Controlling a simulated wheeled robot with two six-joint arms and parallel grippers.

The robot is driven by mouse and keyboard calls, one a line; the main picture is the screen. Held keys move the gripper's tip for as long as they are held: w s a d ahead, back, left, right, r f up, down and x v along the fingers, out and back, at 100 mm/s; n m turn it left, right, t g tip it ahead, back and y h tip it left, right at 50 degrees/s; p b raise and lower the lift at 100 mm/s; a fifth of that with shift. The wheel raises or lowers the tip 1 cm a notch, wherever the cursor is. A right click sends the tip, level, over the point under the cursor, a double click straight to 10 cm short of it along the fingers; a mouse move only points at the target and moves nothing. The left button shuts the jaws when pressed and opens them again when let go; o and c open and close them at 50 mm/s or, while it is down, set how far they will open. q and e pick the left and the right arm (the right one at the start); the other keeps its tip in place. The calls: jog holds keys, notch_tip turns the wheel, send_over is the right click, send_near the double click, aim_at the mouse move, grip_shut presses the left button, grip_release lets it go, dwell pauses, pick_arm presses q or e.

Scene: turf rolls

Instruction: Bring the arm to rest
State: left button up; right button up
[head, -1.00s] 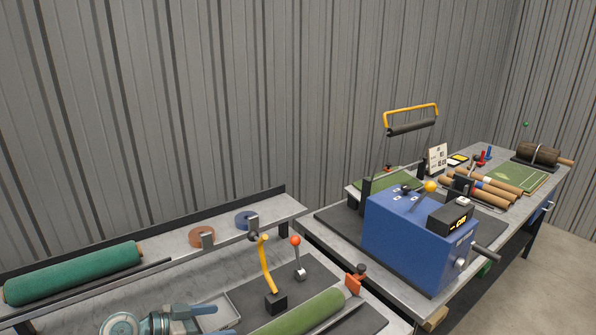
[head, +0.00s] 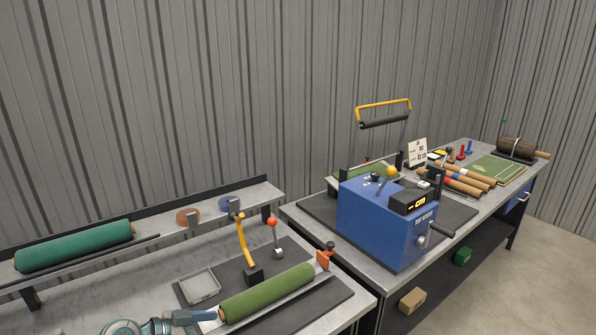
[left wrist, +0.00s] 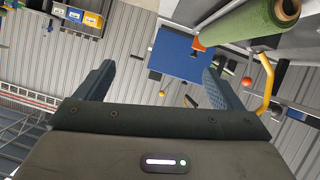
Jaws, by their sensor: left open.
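My left gripper (head: 192,317) comes in at the bottom left of the head view, over the front of the near bench. In the left wrist view its two fingers (left wrist: 160,82) stand wide apart with nothing between them. The light green turf roll (head: 268,292) lies on the near bench, just right of the gripper; whether they touch is unclear. Its end also shows in the left wrist view (left wrist: 262,22) at top right. My right gripper is not in view.
The near bench holds a grey tray (head: 200,287), a yellow lever (head: 243,245) and a red-knobbed lever (head: 275,237). A dark green roll (head: 75,246) lies on the back shelf. A blue machine (head: 385,222) stands on the bench to the right. Open floor (head: 520,262) lies at far right.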

pick_arm(q)
jog(key=s+a+f+n+g+y, duration=0.1)
jog(key=s+a+f+n+y, duration=0.2)
jog(key=s+f, duration=0.5)
jog(key=s+a+f+n+g+y, duration=0.15)
jog(key=s+f+y, duration=0.35)
jog(key=s, duration=0.7)
jog(key=s+a+r+n+y, duration=0.2)
jog(key=s+a+n+y, duration=0.15)
jog(key=s, duration=0.45)
jog(key=a+f+g+b, duration=0.1)
jog(key=a+f+b, duration=0.15)
jog(key=f, duration=1.45)
jog(key=a+f+g+b, duration=0.1)
jog(key=f+b, duration=0.2)
jog(key=f, duration=1.4)
jog(key=s+f+b, duration=0.2)
jog(key=s+f, duration=0.7)
jog(key=f, duration=0.3)
jog(key=s+a+f+g+b, duration=0.1)
jog(key=s+f+b, duration=0.1)
jog(key=s+f, duration=0.8)
notch_tip(320, 180, down, 4)
jog(key=shift+s+a+r+y, duration=0.2)
jog(key=shift+a+r+y, duration=0.05)
jog(key=shift+y, duration=0.1)
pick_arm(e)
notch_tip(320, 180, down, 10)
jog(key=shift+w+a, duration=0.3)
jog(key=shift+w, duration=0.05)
